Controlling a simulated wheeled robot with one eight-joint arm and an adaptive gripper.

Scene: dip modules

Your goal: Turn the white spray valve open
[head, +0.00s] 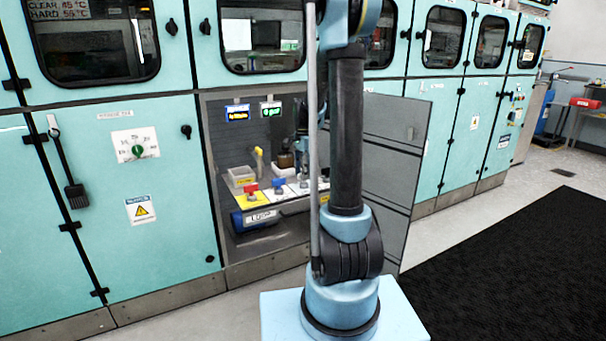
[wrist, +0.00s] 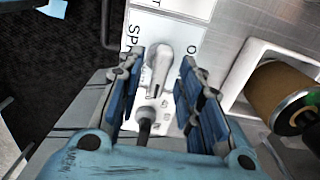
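The white spray valve (wrist: 158,68) shows in the wrist view as a pale lever handle on a white plate (wrist: 171,27) with partly hidden lettering that begins "SP". The lever points roughly along the picture's vertical. My gripper (wrist: 162,82) is open, with one blue-padded finger on each side of the lever. I cannot tell whether either finger touches it. A dark stem shows below the lever, between the fingers. In the head view my arm covers much of this spot, and the white valve cannot be made out clearly.
In the open cabinet bay, a red valve (head: 251,187) and a blue valve (head: 279,184) stand left of my gripper. A tray holding a brown cylinder (wrist: 284,92) lies close to the right finger. The open door (head: 398,135) stands right of the bay.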

